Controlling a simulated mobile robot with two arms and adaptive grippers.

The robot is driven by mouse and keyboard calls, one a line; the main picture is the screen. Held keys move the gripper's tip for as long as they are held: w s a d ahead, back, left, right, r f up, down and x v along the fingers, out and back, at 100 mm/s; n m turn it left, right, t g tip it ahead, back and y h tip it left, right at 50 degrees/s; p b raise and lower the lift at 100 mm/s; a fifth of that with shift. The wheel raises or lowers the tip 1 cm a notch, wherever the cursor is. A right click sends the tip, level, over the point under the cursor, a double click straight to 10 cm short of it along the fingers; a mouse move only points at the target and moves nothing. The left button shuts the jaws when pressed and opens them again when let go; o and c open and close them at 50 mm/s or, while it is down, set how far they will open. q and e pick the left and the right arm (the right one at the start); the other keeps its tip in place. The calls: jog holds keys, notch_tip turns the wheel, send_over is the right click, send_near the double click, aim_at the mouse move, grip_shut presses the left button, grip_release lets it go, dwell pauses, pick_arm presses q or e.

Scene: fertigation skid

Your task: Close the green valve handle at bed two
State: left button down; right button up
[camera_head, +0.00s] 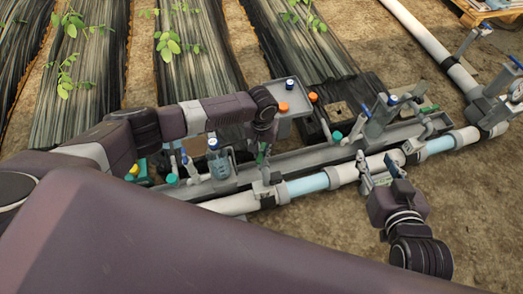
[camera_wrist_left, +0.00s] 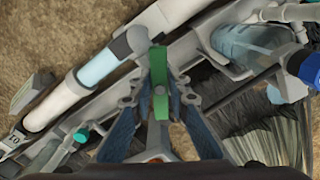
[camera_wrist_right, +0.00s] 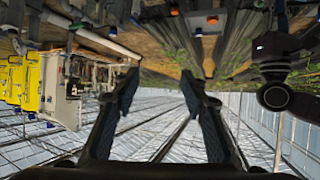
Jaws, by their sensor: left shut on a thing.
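The green valve handle (camera_wrist_left: 160,82) stands between the two fingers of my left gripper (camera_wrist_left: 158,95) in the left wrist view. The fingers are closed against its sides. The handle lies at an angle to the nearby pipe. In the head view my left gripper (camera_head: 262,158) points down at the skid's pipe line, and only a small part of the green handle shows there. My right gripper (camera_head: 377,170) is beside the white pipe on the right. Its fingers (camera_wrist_right: 158,82) are apart with nothing between them in the right wrist view.
The white and clear pipe (camera_head: 305,185) runs across the skid. A blue-capped bottle (camera_head: 219,160) stands left of my left gripper. A grey tray (camera_head: 290,98) with orange and blue caps is behind it. Bare soil (camera_head: 330,235) lies in front.

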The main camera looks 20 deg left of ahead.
pick_arm(q)
jog(key=m, duration=0.4)
jog(key=shift+p, duration=0.35)
jog(key=m, duration=0.2)
jog(key=shift+m, duration=0.4)
jog(key=m, duration=0.3)
jog(key=shift+m, duration=0.3)
jog(key=m, duration=0.2)
jog(key=shift+m, duration=0.3)
jog(key=c, duration=1.8)
grip_release()
pick_arm(e)
jog(key=s+d+f+g, duration=0.1)
jog(key=s+f+g, duration=0.2)
jog(key=s+f, duration=0.1)
jog(key=shift+s+d+f+h, duration=0.2)
jog(key=shift+d+f+h, duration=0.1)
jog(key=shift+d+h, duration=0.1)
